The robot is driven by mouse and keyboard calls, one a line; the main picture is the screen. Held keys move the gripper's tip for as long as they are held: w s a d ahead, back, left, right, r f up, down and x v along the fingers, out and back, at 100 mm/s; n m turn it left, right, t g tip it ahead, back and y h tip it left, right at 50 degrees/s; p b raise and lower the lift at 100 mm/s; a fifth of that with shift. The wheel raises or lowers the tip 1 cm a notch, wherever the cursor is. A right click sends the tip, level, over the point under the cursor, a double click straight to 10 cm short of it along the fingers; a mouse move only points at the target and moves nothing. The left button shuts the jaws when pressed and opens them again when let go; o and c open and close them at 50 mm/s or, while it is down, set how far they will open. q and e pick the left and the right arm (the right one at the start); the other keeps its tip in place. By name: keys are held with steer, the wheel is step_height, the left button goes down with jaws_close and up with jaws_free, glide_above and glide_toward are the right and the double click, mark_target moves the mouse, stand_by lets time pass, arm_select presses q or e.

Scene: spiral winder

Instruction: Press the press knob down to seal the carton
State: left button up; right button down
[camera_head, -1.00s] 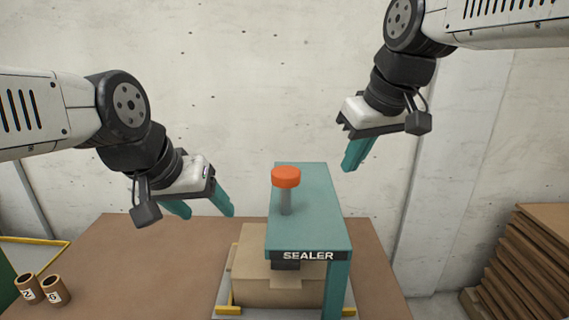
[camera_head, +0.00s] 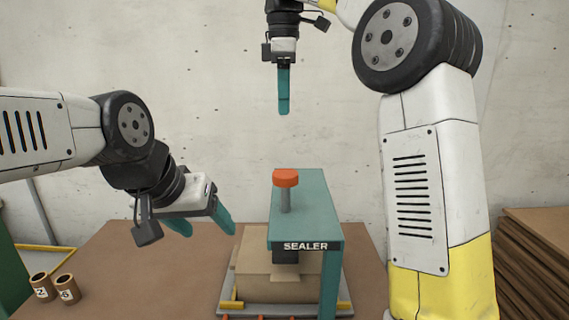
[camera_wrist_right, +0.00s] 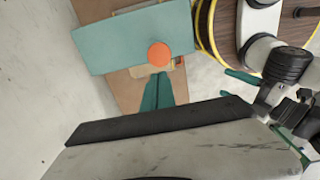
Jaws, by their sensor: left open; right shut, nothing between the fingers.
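The orange press knob (camera_head: 285,178) stands raised on a grey stem on top of the teal sealer (camera_head: 305,222). The tan carton (camera_head: 255,268) sits under the sealer's top, partly hidden by its frame. My right gripper (camera_head: 284,112) is shut and empty, pointing down above the knob with a clear gap. In the right wrist view, the knob (camera_wrist_right: 159,54) shows just beyond the shut fingertips (camera_wrist_right: 158,76). My left gripper (camera_head: 210,232) is open and empty, left of the sealer and lower than the knob.
The brown table (camera_head: 150,268) has clear room to the left of the sealer. Two numbered tubes (camera_head: 54,289) stand at its left. Stacked brown boards (camera_head: 530,265) lie at the right. A pale wall is behind.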

stand_by(0.3)
glide_above(285, 186)
steer(key=w, duration=0.3)
step_height(285, 186, down, 14)
steer(key=shift+a, duration=0.15)
step_height(285, 186, down, 5)
steer(key=shift+f, duration=0.2)
steer(key=shift+s+f, duration=0.2)
steer(key=shift+f, duration=0.3)
step_height(285, 186, up, 16)
steer(key=shift+w, duration=0.2)
stand_by(0.5)
